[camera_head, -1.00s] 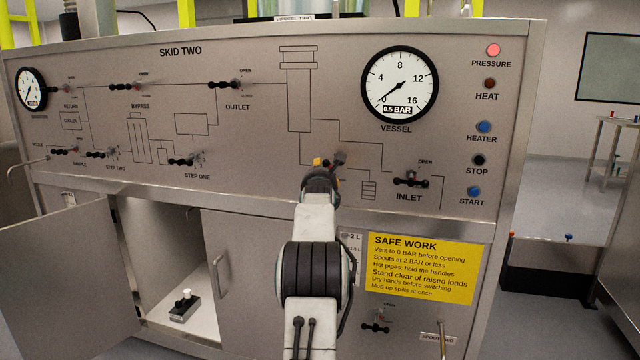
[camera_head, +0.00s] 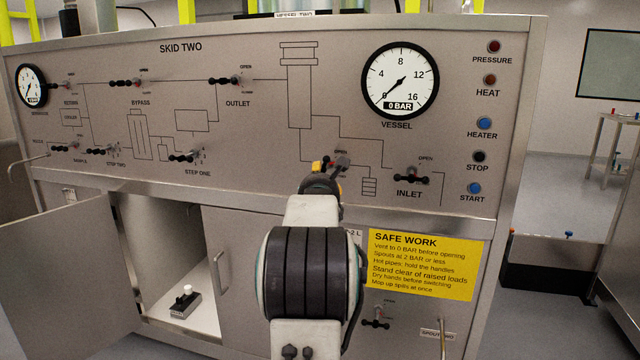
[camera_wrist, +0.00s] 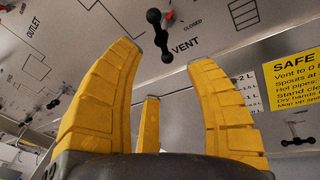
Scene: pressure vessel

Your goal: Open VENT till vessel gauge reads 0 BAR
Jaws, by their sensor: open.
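The VENT valve handle (camera_wrist: 160,35), a black bar with knobbed ends, stands on the panel just beyond my fingertips. In the head view my gripper (camera_head: 326,170) is before the panel and partly covers the vent handle (camera_head: 342,164). The round white vessel gauge (camera_head: 400,80) reads 0 BAR on its display, with its needle at the low end. The PRESSURE lamp (camera_head: 494,47) is dark.
The INLET handle (camera_head: 411,178) is right of my gripper and the OUTLET handle (camera_head: 224,82) is upper left. A yellow SAFE WORK sign (camera_head: 422,265) is below right. An open cabinet door (camera_head: 70,275) juts out at lower left.

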